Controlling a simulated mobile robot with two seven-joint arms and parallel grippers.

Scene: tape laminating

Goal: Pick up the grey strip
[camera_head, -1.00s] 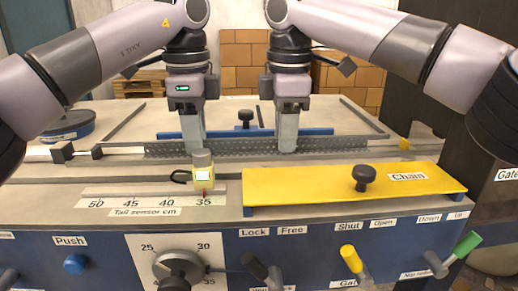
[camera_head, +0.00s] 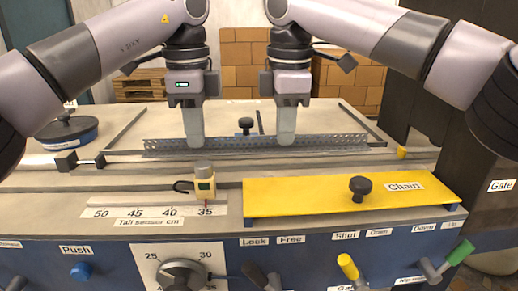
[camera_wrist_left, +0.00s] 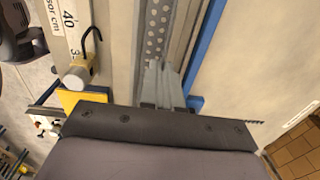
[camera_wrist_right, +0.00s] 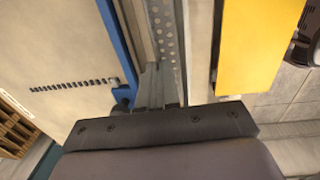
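The grey strip (camera_head: 240,145) is a long perforated metal piece lying level across the middle of the head view. My left gripper (camera_head: 195,142) is shut on its left part and my right gripper (camera_head: 286,141) on its right part. The strip appears to be held just above the machine's rail. In the left wrist view the perforated strip (camera_wrist_left: 156,35) runs up from the left fingers (camera_wrist_left: 160,85). In the right wrist view the strip (camera_wrist_right: 166,35) likewise runs up from the right fingers (camera_wrist_right: 158,88). The finger contact is partly hidden.
A yellow Chain cover (camera_head: 310,198) with a black knob (camera_head: 362,187) lies at front right. A tail sensor (camera_head: 204,183) stands in front of the strip. A blue round part (camera_head: 66,133) is at far left. Levers and knobs line the front panel.

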